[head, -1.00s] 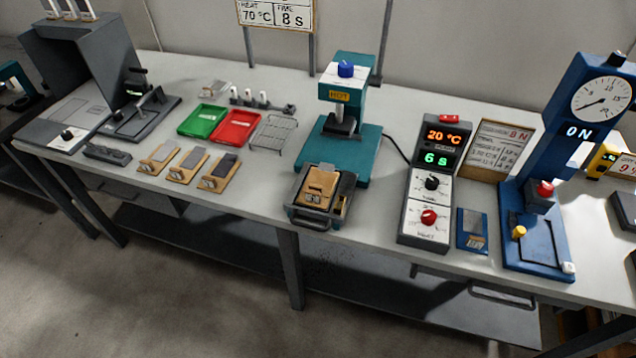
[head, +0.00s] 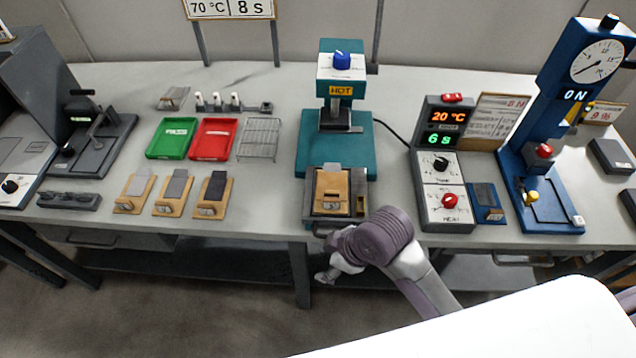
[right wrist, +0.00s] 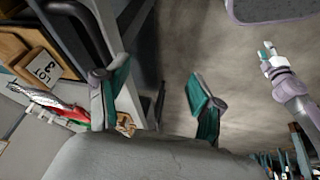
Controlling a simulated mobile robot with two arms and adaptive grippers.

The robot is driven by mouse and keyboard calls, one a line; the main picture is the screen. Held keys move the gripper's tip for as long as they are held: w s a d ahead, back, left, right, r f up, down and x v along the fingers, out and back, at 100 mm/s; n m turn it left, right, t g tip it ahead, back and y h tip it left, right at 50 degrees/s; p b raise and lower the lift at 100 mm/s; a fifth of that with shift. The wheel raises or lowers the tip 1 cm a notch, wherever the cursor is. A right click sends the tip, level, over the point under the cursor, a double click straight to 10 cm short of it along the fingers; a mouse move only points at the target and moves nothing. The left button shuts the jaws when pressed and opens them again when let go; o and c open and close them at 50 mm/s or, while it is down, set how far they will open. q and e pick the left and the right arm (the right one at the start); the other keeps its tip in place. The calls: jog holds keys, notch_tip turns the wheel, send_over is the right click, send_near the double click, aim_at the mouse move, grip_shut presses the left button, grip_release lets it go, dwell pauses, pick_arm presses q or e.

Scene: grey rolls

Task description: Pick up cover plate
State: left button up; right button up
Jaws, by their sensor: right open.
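A tan plate (head: 332,190), which seems to be the cover plate, lies in a dark tray-like holder (head: 309,208) in front of the teal press, with a grey strip showing at its back edge. In the right wrist view a tan block with a "LOT 3" label (right wrist: 42,68) shows at the upper left. My right gripper (head: 326,274) is below the table's front edge, just in front of the holder. Its fingers (right wrist: 158,93) are apart, with nothing between them. My left gripper (right wrist: 266,48) shows small in the right wrist view; its opening is unclear.
The teal press (head: 341,120) marked HOT stands behind the holder. A control box (head: 443,190) stands to its right, then a blue gauge press (head: 545,150). Three tan boards (head: 172,192), green (head: 172,138) and red (head: 213,139) trays and a wire rack (head: 259,138) are left.

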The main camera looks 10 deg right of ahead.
jog(key=w+a+r+n+g, duration=0.2)
jog(key=w+a+r+n, duration=0.35)
jog(key=n, duration=0.65)
jog(key=w+d+r+n+g+h, duration=0.1)
jog(key=w+d+r+n+h, duration=0.3)
jog(key=w+d+r+n, duration=0.55)
jog(key=p, duration=0.1)
send_over(331, 191)
notch_tip(331, 191, down, 8)
jog(key=shift+s+r, duration=0.1)
jog(key=shift+r, duration=0.05)
jog(key=shift+f+p, duration=0.35)
jog(key=shift+f, duration=0.25)
notch_tip(331, 191, down, 4)
jog(key=shift+d+f+p, duration=0.15)
jog(key=shift+p, duration=0.35)
pick_arm(q)
jog(key=a+r, duration=0.1)
jog(key=w+r, duration=0.1)
jog(key=shift+w+a+r, duration=0.2)
jog(key=shift+a+r, duration=0.15)
jog(key=shift+a, duration=0.05)
pick_arm(e)
jog(key=shift+c, duration=0.2)
